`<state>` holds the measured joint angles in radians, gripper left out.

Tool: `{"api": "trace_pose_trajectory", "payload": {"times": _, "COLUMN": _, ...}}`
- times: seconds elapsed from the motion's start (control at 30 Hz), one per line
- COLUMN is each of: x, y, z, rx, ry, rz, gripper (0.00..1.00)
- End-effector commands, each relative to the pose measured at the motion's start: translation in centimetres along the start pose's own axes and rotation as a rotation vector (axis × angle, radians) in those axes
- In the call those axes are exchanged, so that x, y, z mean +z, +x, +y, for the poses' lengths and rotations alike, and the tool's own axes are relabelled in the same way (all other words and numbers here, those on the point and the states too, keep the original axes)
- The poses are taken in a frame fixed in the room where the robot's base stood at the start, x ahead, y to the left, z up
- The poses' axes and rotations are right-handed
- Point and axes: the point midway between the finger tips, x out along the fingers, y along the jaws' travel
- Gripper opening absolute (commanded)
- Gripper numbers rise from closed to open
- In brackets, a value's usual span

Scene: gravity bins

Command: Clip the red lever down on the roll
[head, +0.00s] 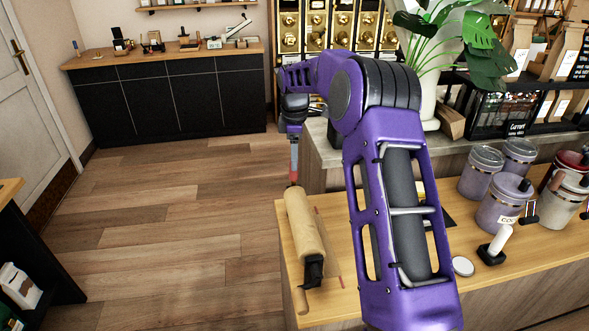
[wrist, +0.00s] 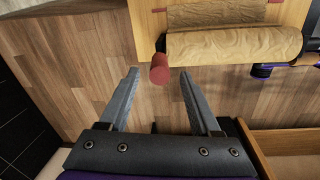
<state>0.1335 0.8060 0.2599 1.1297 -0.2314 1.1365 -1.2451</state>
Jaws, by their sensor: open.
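The tan paper roll (head: 304,222) lies in its holder on the wooden counter, with a black bracket (head: 313,270) at its near end. The red lever (head: 293,168) stands up at the roll's far end. In the wrist view the lever's red end (wrist: 159,69) shows just beyond the left end of the roll (wrist: 235,44). My gripper (head: 293,145) is above the lever, pointing down. In the wrist view my gripper (wrist: 159,74) is open, with the lever's red end between its fingertips and a gap on each side. The lever's lower part is hidden in the wrist view.
The wooden counter (head: 340,292) carries lidded jars (head: 500,212) and a white-handled tamper (head: 496,244) at the right. A potted plant (head: 425,85) stands behind my arm. The floor left of the counter is clear.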

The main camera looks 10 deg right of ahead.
Motion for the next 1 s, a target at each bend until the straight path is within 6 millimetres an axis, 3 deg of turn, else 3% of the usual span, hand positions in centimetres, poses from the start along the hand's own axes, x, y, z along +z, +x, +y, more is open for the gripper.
{"api": "trace_pose_trajectory", "payload": {"times": 0.1, "x": 0.0, "y": 2.2, "z": -0.1, "rx": -0.002, "ry": 0.0, "rz": 0.0, "gripper": 0.64}}
{"api": "trace_pose_trajectory", "payload": {"times": 0.23, "x": 0.0, "y": 3.8, "z": 0.0, "rx": -0.002, "ry": -0.001, "rz": 0.0, "gripper": 0.64}}
{"api": "trace_pose_trajectory", "payload": {"times": 0.67, "x": 0.0, "y": 4.7, "z": 0.0, "rx": 0.001, "ry": 0.0, "rz": 0.0, "gripper": 0.64}}
{"api": "trace_pose_trajectory", "payload": {"times": 1.0, "x": 0.0, "y": 4.7, "z": 0.0, "rx": 0.001, "ry": 0.0, "rz": 0.0, "gripper": 0.03}}
